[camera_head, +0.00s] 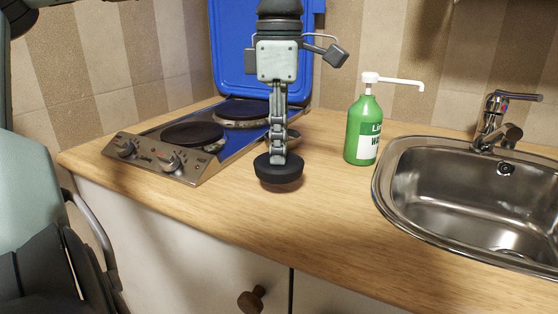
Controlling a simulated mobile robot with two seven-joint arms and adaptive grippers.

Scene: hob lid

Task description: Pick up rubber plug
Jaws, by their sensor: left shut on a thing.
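The black round rubber plug (279,173) is in the middle of the picture, at or just above the wooden worktop. My left gripper (277,156) points straight down from above and is shut on the top of the plug. The fingers hide the plug's upper middle. I cannot tell for sure whether the plug's underside touches the worktop. My right gripper is not in view.
A two-plate hob (187,162) with a raised blue lid (232,60) stands behind and left of my gripper. A green soap bottle (362,132) stands to the right, beside a steel sink (384,199) with a tap (491,122). The wooden worktop (330,220) is clear in front.

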